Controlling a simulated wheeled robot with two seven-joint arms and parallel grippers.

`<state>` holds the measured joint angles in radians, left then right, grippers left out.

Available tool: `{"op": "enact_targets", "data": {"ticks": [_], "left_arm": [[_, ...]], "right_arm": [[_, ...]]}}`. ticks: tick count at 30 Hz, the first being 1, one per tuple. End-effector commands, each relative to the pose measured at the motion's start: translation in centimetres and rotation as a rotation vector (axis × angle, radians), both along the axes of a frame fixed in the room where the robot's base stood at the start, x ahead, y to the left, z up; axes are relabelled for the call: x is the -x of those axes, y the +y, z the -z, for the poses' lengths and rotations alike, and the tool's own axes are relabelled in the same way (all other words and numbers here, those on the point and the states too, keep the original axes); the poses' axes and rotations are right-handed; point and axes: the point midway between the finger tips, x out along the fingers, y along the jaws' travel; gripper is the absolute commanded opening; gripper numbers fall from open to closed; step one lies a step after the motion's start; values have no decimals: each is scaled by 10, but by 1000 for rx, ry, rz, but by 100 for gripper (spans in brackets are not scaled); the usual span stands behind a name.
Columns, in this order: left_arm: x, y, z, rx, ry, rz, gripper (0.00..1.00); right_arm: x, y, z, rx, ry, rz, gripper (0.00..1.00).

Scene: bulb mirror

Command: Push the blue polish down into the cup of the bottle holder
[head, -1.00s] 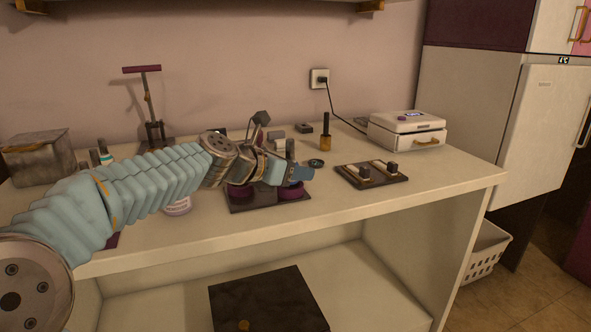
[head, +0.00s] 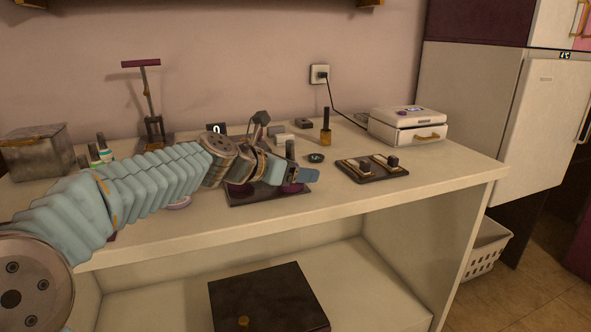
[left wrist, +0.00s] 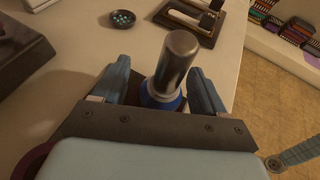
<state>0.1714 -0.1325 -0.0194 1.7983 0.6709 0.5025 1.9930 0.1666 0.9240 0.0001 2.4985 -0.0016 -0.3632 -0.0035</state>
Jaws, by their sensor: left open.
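The blue polish has a dark grey cap (left wrist: 175,58) and a blue body (left wrist: 162,98) in the left wrist view. Its cap (head: 290,150) stands upright in the head view, above the bottle holder. The holder (head: 268,198) is a dark base with purple cups (head: 294,188). My left gripper (head: 303,174) is open. In the left wrist view its fingers (left wrist: 162,88) stand on either side of the polish, with a gap visible beside the cap. The gripper hides the bottle's lower end, so I cannot tell how deep it sits in a cup.
A small round dark dish (head: 316,157) and a dark tray (head: 372,168) with two pale strips lie to the right. An amber bottle (head: 326,128) stands behind. A white drawer unit (head: 407,130) is at back right. The counter's front right is clear.

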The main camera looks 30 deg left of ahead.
Motion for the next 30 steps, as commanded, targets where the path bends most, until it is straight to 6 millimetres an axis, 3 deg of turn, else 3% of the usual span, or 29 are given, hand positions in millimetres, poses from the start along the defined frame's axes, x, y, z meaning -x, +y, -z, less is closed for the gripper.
{"op": "enact_targets", "data": {"ticks": [5, 21, 30], "left_arm": [[8, 3, -5, 0, -1, -1, 71], [109, 36, -49, 0, -1, -2, 71], [122, 39, -53, 0, 1, 1, 71]], "right_arm": [[0, 0, -2, 1, 0, 1, 43], [2, 4, -15, -5, 3, -7, 43], [2, 4, -15, -7, 3, -8, 43]]}}
